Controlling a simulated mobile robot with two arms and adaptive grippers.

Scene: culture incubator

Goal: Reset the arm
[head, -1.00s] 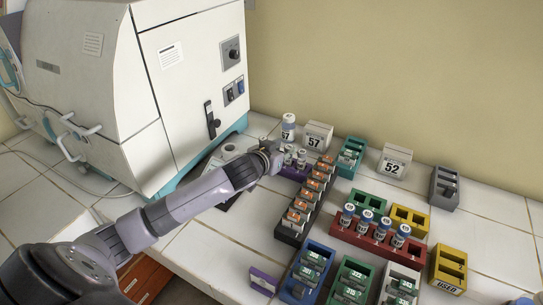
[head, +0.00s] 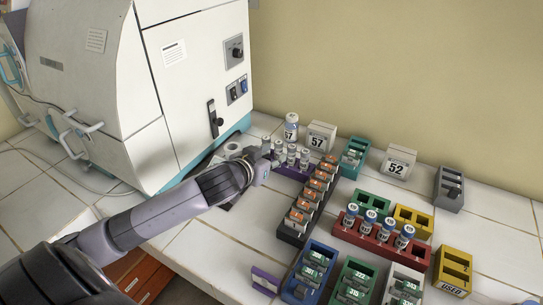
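My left arm reaches in from the lower left. My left gripper (head: 262,170) is at its end, over the counter just in front of the purple rack (head: 293,172). Its fingers are small and seen from behind, so I cannot tell whether they are open or shut. I see nothing clearly held in it. Several clear vials (head: 291,154) stand upright in the purple rack, beyond the gripper and apart from it. My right gripper is not in view.
The incubator (head: 190,95) stands at the left back. A capped bottle (head: 291,126) and block 57 (head: 320,137) stand behind the purple rack. A black rack (head: 289,235) with orange-labelled items runs right of the arm. A red rack (head: 345,236) holds blue-capped vials. Bare tiles lie between arm and black rack.

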